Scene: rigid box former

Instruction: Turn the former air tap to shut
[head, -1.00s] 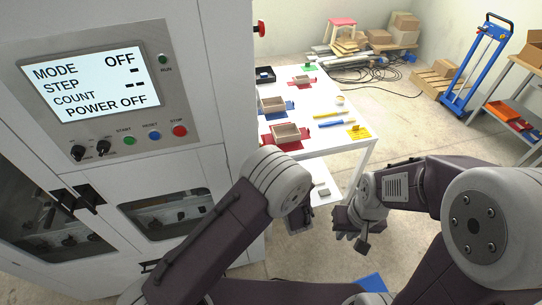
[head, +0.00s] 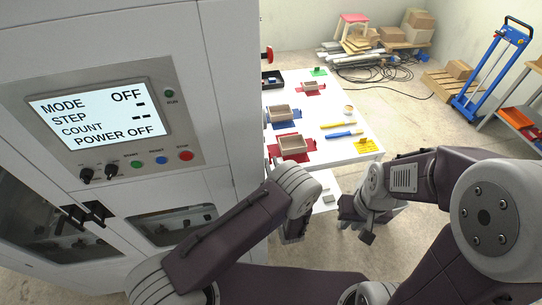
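The former is the large white machine (head: 225,90) filling the left of the head view. A small red part (head: 268,54) sticks out past its right side near the top; it may be the air tap, but I cannot tell its position. My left gripper (head: 292,230) hangs in front of the machine's lower right edge, partly hidden behind my own wrist, well below the red part. My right gripper (head: 356,222) is further right, over the floor by the table's front corner. Neither visibly touches anything. The finger openings are not clear.
The display panel (head: 100,115) reads MODE OFF and POWER OFF, with knobs and buttons below. A white table (head: 350,150) beside the machine bears trays, coloured mats and blue and yellow tools. A blue hand truck (head: 490,70) stands at the back right.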

